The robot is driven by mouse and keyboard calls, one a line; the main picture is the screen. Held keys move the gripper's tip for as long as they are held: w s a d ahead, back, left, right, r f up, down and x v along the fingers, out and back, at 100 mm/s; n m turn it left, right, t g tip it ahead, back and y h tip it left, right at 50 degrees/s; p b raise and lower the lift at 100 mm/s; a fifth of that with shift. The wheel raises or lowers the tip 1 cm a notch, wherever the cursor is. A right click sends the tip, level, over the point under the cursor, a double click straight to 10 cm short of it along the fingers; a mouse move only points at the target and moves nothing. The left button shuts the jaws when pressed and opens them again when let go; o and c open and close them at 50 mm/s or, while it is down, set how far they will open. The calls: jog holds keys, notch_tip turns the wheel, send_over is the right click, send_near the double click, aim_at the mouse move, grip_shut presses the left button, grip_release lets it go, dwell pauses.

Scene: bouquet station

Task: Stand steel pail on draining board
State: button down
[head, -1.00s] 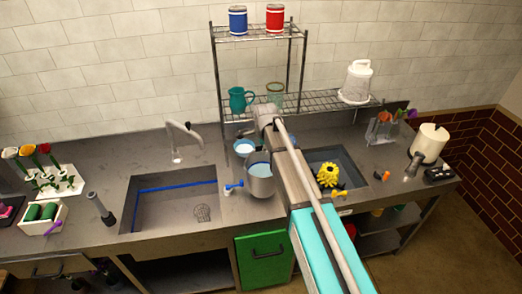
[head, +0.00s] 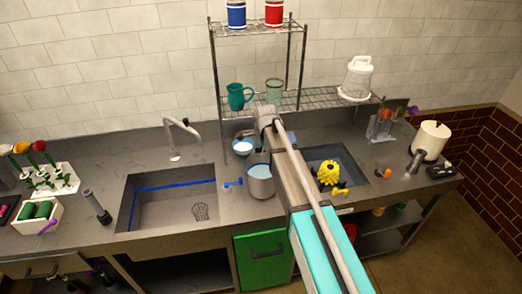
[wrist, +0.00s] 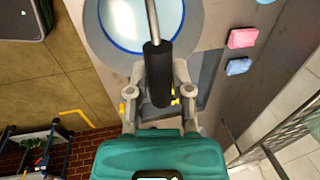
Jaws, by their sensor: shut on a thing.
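The steel pail (head: 261,184) is a grey metal bucket with a pale blue inside, upright over the counter strip between the two sinks. In the wrist view its round pale opening (wrist: 142,18) fills the upper middle. My gripper (wrist: 158,95) is shut on the black grip (wrist: 157,70) of the pail's wire handle. My arm hides the gripper in the head view. I cannot tell whether the pail's base touches the counter. I cannot clearly pick out a separate draining board on the counter (head: 222,205).
A small blue-and-yellow fitting (head: 233,183) is left of the pail, and a pale bowl (head: 243,146) is behind it. The left sink (head: 168,198) is empty; the right sink (head: 338,165) has a yellow flower-like thing (head: 328,172). Pink (wrist: 243,38) and blue (wrist: 239,66) sponges lie nearby.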

jog(key=shift+f, duration=0.35)
jog(key=shift+f+b, duration=0.1)
jog(key=shift+b, duration=0.2)
jog(key=c, duration=0.5)
grip_release()
jog(key=shift+r, duration=0.25)
jog(key=r+p, duration=0.4)
jog(key=s+r+p, duration=0.1)
jog(key=r+p, duration=0.2)
jog(key=p, duration=0.1)
jog(key=s+r+p, duration=0.1)
jog(key=r+p, duration=0.3)
jog(key=shift+s+d+r, duration=0.15)
jog(key=shift+d+r, duration=0.15)
jog(key=shift+d, duration=0.05)
dwell(0.6)
jog(key=shift+d, duration=0.1)
